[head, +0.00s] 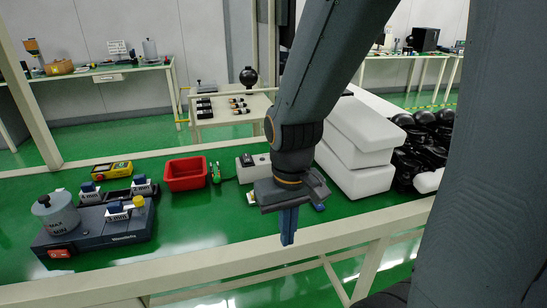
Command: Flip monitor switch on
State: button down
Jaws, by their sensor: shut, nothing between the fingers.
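My gripper (288,239) hangs down over the front edge of the green-topped bench, near the middle of the head view. Its blue fingers are together and hold nothing. A dark blue-grey device (110,238) sits on the bench at the left, with a red switch (59,253) on its front left corner. A pale box (251,172) with a black part on top (246,160) stands behind my gripper, partly hidden by it. I cannot tell which of these is the monitor switch, or the position of either. My gripper is apart from both.
A red bin (186,174) and a yellow meter (111,170) stand behind the device. A grey cylinder (56,213) rises from its left end. White stacked blocks (354,146) and black bagged items (428,140) are to the right. Green bench top between device and gripper is clear.

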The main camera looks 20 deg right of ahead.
aim_at(247, 157)
jog(key=z, duration=1.1)
jog(key=k, duration=0.35)
jog(key=u, duration=0.95)
